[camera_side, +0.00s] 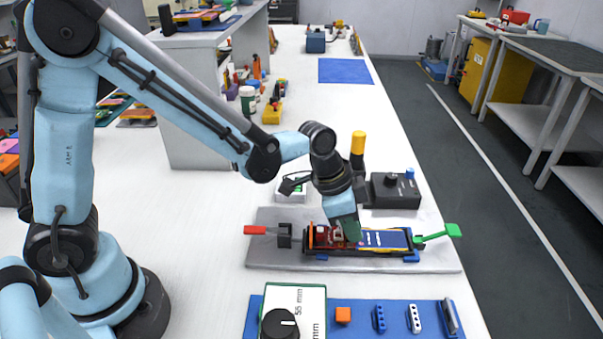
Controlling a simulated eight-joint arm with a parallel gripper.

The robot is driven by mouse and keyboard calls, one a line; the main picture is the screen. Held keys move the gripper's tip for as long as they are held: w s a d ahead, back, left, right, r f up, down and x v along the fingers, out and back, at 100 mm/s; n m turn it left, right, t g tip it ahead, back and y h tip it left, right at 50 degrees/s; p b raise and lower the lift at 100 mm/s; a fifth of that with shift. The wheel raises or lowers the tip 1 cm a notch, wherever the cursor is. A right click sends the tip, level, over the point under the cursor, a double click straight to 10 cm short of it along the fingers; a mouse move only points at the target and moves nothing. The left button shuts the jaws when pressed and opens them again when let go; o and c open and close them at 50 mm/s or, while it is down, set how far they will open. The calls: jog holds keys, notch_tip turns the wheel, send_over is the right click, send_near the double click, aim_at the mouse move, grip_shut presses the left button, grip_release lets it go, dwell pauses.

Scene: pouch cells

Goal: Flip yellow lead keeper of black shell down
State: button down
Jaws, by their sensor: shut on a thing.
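The black shell (338,253) lies on a grey plate (275,258), with a blue pouch cell (384,239) in its right part and a red part (323,236) in its left part. My gripper (351,236) points down at the shell, between the red part and the blue cell. It is shut on a small part there, mostly hidden by the fingers. I cannot clearly make out the yellow lead keeper in this view.
A red-handled clamp (264,230) stands left of the shell and a green lever (440,233) right of it. A blue mat (362,310) with small parts lies in front.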

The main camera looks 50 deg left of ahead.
jog(key=shift+w+d+g+y, duration=0.15)
jog(key=shift+g+y, duration=0.25)
jog(key=c, duration=1.2)
grip_release()
jog(key=shift+o, duration=0.2)
jog(key=v, duration=1.2)
